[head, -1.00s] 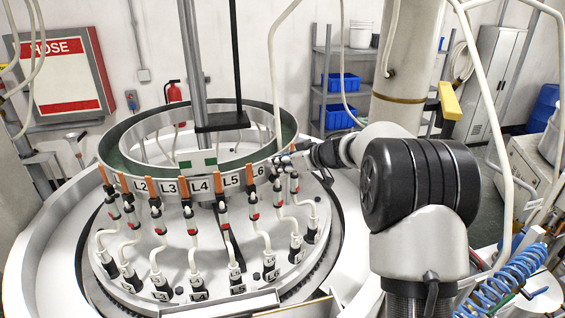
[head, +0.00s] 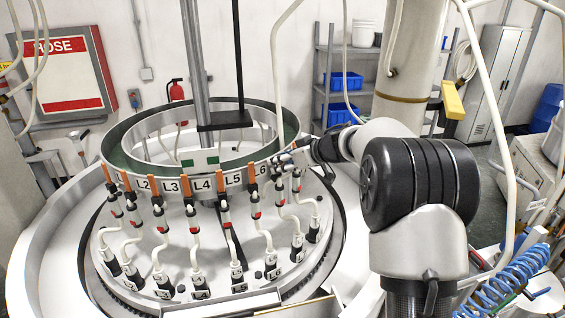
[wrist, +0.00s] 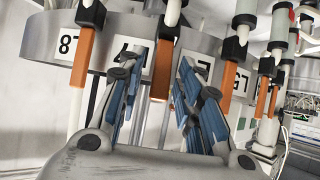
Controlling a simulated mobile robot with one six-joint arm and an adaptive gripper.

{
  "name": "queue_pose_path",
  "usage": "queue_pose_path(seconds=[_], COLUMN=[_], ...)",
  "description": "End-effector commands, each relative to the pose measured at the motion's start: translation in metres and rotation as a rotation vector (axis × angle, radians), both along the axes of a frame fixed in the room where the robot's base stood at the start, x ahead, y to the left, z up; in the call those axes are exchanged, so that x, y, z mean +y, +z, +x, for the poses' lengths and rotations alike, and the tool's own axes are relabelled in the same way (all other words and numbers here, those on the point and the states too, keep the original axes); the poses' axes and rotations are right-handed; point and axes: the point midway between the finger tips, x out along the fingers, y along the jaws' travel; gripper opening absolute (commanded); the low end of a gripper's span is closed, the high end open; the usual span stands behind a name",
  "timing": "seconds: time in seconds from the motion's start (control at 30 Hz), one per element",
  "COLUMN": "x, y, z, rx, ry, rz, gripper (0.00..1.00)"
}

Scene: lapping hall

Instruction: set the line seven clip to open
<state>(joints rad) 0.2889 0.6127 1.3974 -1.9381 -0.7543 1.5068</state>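The ring carries a row of orange-levered clips above white hoses. Labels L2 to L6 read clearly in the head view. My gripper (head: 284,158) is at the ring's right side, just past the L6 label (head: 261,169). In the wrist view the labels are upside down; the L8 label (wrist: 68,43) is at left, and the one beside it, apparently L7, is partly covered by a finger. My gripper (wrist: 160,72) is open there, its blue-padded fingers either side of an orange lever (wrist: 161,68), apparently line seven's clip. Finger contact with it cannot be told.
Neighbouring orange levers (wrist: 82,58) and (wrist: 228,88) stand close on both sides of my fingers. A vertical post (head: 194,70) rises by the ring. A hanging white hose (head: 273,75) passes near my gripper. Blue coiled hose (head: 500,285) lies at lower right.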

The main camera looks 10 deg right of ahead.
Motion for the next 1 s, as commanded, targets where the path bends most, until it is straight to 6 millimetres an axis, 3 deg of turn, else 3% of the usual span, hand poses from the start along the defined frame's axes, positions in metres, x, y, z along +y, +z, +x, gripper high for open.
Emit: queue_pose_path(seconds=[0.43, 0.8, 1.0], x=[-0.006, -0.040, -0.052], y=[0.007, 0.047, 0.061], z=[-0.008, -0.062, -0.081], rx=[-0.002, -0.002, -0.001], ry=[-0.001, -0.002, -0.002], rz=[-0.001, -0.002, 0.000], gripper=[0.35, 0.35, 0.35])
